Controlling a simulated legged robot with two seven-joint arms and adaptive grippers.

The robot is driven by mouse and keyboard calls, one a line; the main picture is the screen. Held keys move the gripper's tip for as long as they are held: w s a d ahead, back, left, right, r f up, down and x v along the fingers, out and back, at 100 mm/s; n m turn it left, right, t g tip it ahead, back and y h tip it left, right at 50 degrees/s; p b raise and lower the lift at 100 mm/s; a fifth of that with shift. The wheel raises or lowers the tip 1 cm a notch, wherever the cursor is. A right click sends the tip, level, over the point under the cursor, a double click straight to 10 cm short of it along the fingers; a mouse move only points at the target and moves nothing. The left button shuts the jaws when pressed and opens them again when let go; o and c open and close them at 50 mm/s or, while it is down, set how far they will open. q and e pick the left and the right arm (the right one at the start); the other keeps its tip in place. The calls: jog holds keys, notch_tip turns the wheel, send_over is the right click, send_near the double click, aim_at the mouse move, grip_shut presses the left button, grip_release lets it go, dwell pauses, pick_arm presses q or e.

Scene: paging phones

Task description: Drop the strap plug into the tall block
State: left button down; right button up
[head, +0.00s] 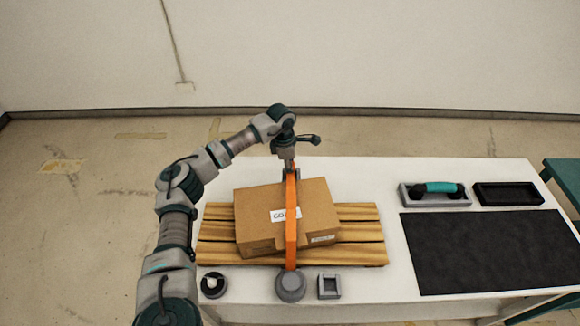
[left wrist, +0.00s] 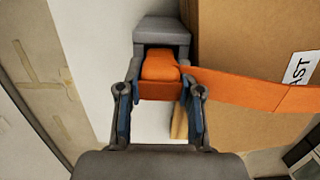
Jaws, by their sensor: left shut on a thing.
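An orange strap (head: 291,225) runs over the top of a cardboard box (head: 262,200), from a grey round base (head: 290,287) in front to my left gripper (head: 289,168) at the box's far side. In the left wrist view my left gripper (left wrist: 160,88) is shut on the orange strap plug (left wrist: 160,66), with the strap trailing right. The plug is at the open slot of the grey tall block (left wrist: 162,30), beside the box. How deep the plug sits is hidden. The right gripper is in neither view.
The box lies on wooden slats (head: 362,232) on a white table (head: 385,185). A round grey holder (head: 213,285) and a small square grey block (head: 329,286) stand in front. A grey tray with a teal-handled tool (head: 440,187), a black tray (head: 508,194) and a black mat (head: 480,250) lie right.

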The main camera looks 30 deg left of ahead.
pick_arm(q)
jog(key=shift+d+f, duration=0.15)
jog(key=shift+f, duration=0.2)
jog(key=shift+f+b, duration=0.3)
jog(key=shift+f, duration=0.05)
jog(key=c, duration=1)
grip_release()
jog(key=shift+c, duration=0.2)
